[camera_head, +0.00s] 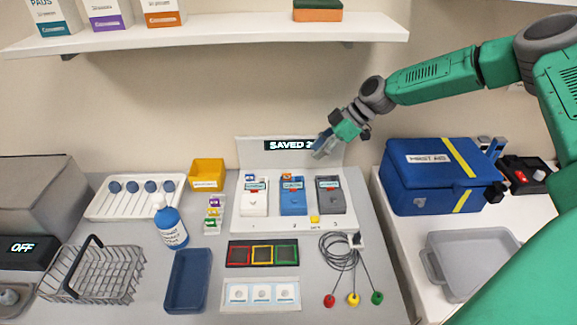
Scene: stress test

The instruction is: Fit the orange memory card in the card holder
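My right gripper (322,145) hangs in front of the display panel (256,145), above the grey device, covering the end of its "SAVED" text. Its fingers point down and left; I cannot tell whether they are apart, and no card shows in them. A small orange piece, possibly the orange memory card (286,177), is at the top of the blue device (292,198) numbered 2. A small white rack, probably the card holder (214,214), stands left of the devices with purple, yellow and green pieces in it. My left gripper is not in view.
A white device (254,203) and grey device (330,200) flank the blue one. A blue bottle (171,226), yellow bin (207,173), wire basket (95,273) and blue tray (187,280) lie left. Coiled cables (340,252) lie right. A shelf (220,32) hangs above.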

